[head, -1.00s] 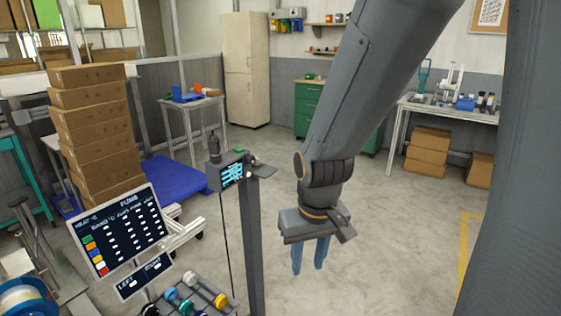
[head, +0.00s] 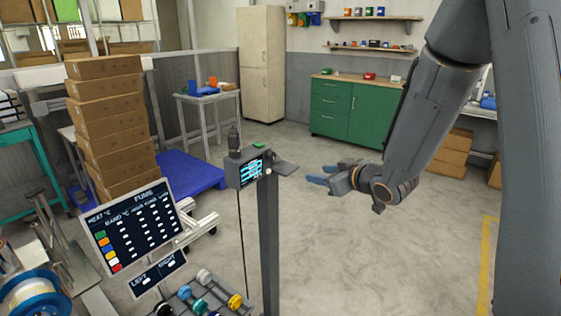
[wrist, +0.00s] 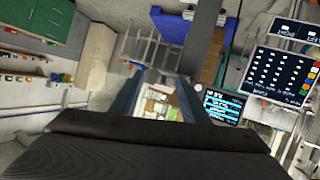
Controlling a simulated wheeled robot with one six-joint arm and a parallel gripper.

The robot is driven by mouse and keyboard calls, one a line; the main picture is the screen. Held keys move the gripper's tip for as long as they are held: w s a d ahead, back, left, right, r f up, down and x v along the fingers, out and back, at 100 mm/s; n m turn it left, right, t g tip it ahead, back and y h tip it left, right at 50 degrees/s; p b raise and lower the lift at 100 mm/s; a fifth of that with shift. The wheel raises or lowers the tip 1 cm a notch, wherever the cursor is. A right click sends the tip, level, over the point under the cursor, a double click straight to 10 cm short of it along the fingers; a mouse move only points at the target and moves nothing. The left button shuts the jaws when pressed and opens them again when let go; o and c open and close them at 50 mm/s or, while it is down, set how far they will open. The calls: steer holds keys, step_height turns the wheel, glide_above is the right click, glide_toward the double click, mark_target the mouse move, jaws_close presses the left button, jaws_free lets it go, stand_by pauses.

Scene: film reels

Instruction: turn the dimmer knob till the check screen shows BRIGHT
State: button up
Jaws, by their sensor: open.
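A small screen (head: 251,171) with cyan lines sits in a dark box on a grey post; its text is too small to read. It also shows in the wrist view (wrist: 222,106). A small pale round piece (head: 268,171) at the box's right edge looks like a knob, but I cannot be sure it is the dimmer knob. My gripper (head: 317,173) is open and empty, held level to the right of the screen box with its fingers pointing left towards it. A clear gap lies between them. In the wrist view my fingers (wrist: 160,78) are spread apart.
The grey post (head: 268,240) stands below the box, with a small ledge (head: 286,168) on its right. A dark FUME board (head: 140,228) and several coloured spools (head: 203,276) are at lower left. Stacked cartons (head: 108,125) stand behind.

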mark_target(273, 156)
steer(key=w+a+r+n+y, duration=0.1)
steer(key=a+y, duration=0.1)
steer(key=a, duration=0.2)
steer(key=w+a+r+n+y+p, duration=0.1)
steer(key=a+y, duration=0.2)
steer(key=a, duration=0.1)
steer(key=w+a+r+n+y+p, duration=0.1)
steer(key=a+n+y, duration=0.1)
steer(key=a, duration=0.2)
steer(key=shift+w+a+r+g+y, duration=0.2)
steer(key=shift+g+y, duration=0.1)
steer(key=shift+g, duration=0.1)
jaws_close()
steer(key=c, duration=1.1)
jaws_free()
